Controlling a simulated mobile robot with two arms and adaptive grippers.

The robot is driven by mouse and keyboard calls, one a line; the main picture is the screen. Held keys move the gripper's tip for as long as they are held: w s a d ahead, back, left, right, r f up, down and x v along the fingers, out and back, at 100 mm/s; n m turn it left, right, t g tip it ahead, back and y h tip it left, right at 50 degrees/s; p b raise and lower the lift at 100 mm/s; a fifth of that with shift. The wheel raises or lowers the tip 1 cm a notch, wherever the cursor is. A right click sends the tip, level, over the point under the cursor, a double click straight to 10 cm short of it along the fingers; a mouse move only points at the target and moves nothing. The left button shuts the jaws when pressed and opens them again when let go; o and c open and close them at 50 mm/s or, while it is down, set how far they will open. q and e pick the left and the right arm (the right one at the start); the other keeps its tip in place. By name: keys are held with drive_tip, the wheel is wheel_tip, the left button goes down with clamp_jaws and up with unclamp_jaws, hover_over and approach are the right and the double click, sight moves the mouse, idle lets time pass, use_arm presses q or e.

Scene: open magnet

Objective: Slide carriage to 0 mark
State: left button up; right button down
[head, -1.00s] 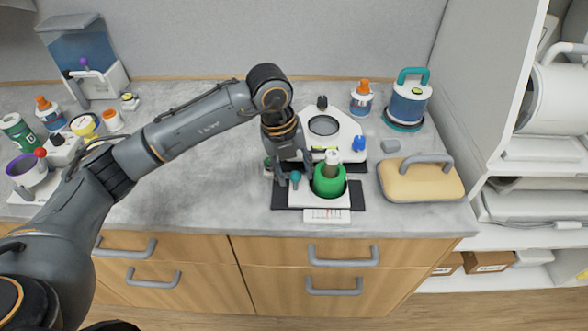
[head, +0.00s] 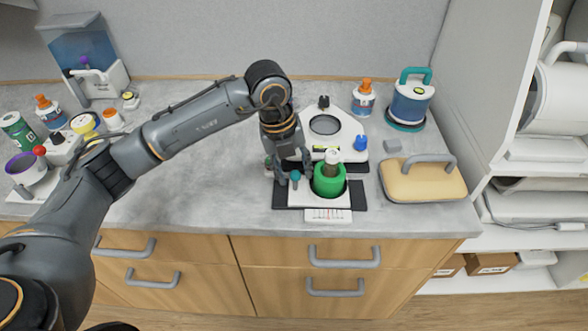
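The carriage seems to be the white sliding base (head: 317,200) on a dark rail plate (head: 281,195) near the counter's front edge. A green ring-shaped holder (head: 329,186) with a capped vial (head: 331,160) standing in it sits on the base. A small scale card (head: 328,216) with fine marks lies in front; the marks are too small to read. A teal knob (head: 295,176) stands at the base's left. My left gripper (head: 288,178) points down beside the knob, left of the green holder. Whether its fingers grip anything is unclear. My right gripper is not in view.
A white instrument with a round dark plate (head: 324,124) stands just behind. A tan block with a grey handle (head: 423,180) lies to the right, a blue canister (head: 410,102) behind it. Bottles and a purple bowl (head: 28,168) crowd the left. The counter left of the rail is clear.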

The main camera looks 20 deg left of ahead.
use_arm(q)
wheel_tip(320, 180, up, 12)
drive_tip(key=s+a, duration=0.1)
drive_tip(key=a, duration=0.1)
idle(0.5)
drive_tip(key=shift+s+f, duration=0.1)
drive_tip(key=shift+f, duration=0.1)
